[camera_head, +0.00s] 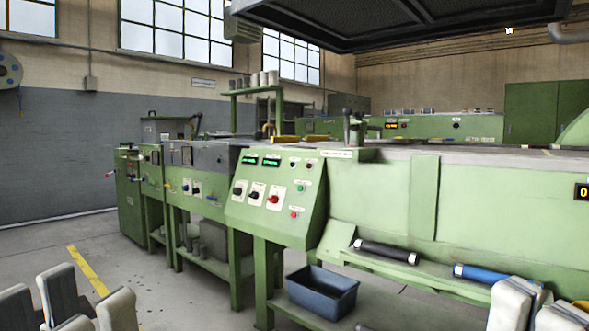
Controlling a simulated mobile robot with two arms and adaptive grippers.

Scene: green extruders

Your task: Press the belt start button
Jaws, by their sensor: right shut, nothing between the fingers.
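A sloped green control panel (275,190) faces me on the near machine. It has two green-lit displays (260,161), black rotary switches (255,195), a red knob (274,199), a green button (299,188) and a red button (294,214). The labels are too small to read, so I cannot tell which is the belt start button. My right gripper (532,308) is shut and empty at the bottom right, well apart from the panel. My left gripper (88,300) is at the bottom left, partly cut off, also far from the panel.
A blue bin (322,290) stands below the panel. A black roller (386,252) and a blue roller (497,274) lie on the sloped ledge. A dark hood (390,25) hangs above. The floor at the left, with a yellow line (87,270), is clear.

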